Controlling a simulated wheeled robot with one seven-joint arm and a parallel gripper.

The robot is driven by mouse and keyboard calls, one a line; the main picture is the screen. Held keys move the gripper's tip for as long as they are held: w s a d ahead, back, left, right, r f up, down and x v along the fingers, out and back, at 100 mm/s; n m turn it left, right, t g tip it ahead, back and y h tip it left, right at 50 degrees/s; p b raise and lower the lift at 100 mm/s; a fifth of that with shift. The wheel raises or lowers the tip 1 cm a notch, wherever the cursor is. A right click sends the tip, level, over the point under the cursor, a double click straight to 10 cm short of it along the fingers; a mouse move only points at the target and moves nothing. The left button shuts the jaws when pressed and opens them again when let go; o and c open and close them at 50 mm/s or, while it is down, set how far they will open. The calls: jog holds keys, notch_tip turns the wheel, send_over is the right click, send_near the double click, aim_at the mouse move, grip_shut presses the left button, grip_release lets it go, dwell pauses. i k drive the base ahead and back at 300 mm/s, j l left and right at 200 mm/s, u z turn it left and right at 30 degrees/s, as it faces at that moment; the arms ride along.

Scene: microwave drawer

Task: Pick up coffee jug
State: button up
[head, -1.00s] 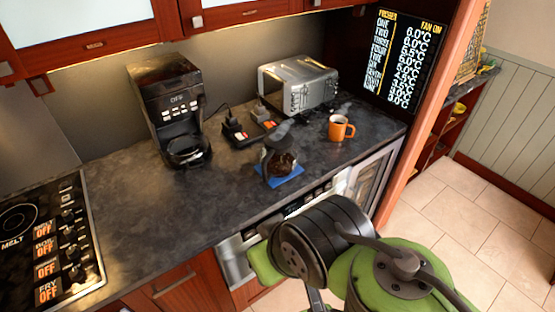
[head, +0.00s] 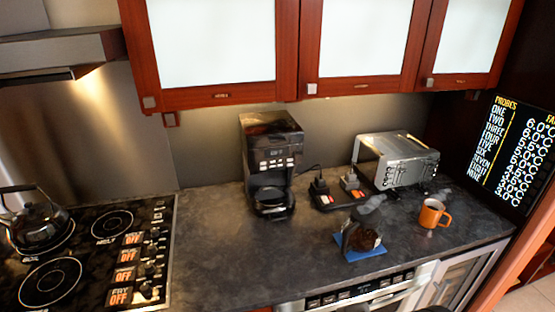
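A glass jug (head: 362,239) with dark contents stands upright on a blue mat (head: 350,253) near the counter's front edge. A grey shape, perhaps its lid or handle, shows at its top. A black coffee maker (head: 270,150) stands behind it to the left, against the back wall. A dark round jug (head: 272,203) sits in the coffee maker's base; I cannot tell what it holds. My gripper is not in view, so its state and its distance from either jug are hidden.
An orange mug (head: 432,214) stands right of the blue mat. A silver toaster (head: 398,160) and a dark block with plugs (head: 335,195) are behind. The cooktop (head: 95,255) with a kettle (head: 35,220) is at left. Cabinets (head: 215,45) hang above. The counter (head: 225,245) before the coffee maker is clear.

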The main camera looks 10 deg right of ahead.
aim_at(358, 238)
jog(key=l+u, duration=0.4)
jog(key=i+l+u, duration=0.1)
jog(key=l+u, duration=0.7)
jog(key=k+j, duration=0.05)
jog(key=j, duration=0.05)
